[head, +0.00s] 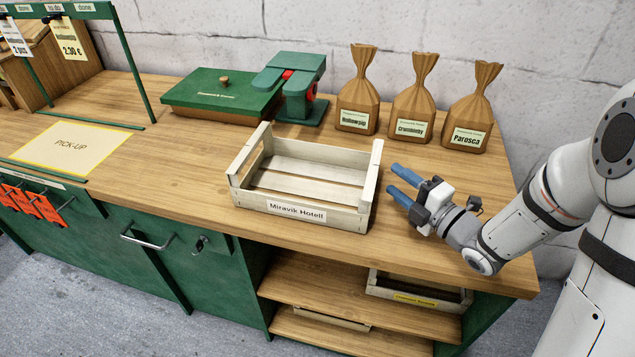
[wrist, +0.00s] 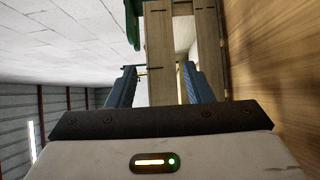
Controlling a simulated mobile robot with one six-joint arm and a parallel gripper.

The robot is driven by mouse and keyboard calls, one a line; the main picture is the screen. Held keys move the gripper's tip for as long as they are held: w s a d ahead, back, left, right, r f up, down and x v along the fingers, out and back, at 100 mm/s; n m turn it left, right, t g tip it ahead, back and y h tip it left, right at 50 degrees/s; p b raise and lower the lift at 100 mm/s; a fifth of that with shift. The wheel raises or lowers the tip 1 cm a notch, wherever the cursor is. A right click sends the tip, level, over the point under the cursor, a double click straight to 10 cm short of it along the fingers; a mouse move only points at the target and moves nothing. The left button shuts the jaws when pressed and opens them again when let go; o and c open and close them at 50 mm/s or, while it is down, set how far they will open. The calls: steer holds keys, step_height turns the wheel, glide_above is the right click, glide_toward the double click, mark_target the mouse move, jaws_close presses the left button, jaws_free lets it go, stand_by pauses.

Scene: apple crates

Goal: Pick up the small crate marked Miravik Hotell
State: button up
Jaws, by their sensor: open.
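The small wooden crate marked Miravik Hotell (head: 344,217) stands upright and empty on the wooden counter. Its label faces the front. My gripper (head: 397,182) is open, with blue fingers pointing left at the crate's right end wall, just to the right of it. A small gap shows between the fingertips and the crate in the head view. In the wrist view the crate's slatted end (wrist: 208,60) fills the upper middle, beyond and between the two blue fingers (wrist: 160,85). Nothing is held.
Three brown paper bags (head: 411,112) stand behind the crate. A green box (head: 220,95) and a green device with a red part (head: 290,85) stand behind left. A pick-up mat (head: 70,145) lies at left. Another crate (head: 415,294) sits on the shelf below.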

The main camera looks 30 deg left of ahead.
steer(key=x, duration=0.3)
steer(key=p+x, duration=0.1)
steer(key=x, duration=0.3)
steer(key=shift+w+d, duration=0.2)
steer(key=shift+w, duration=0.15)
steer(key=shift+c, duration=0.5)
jaws_close()
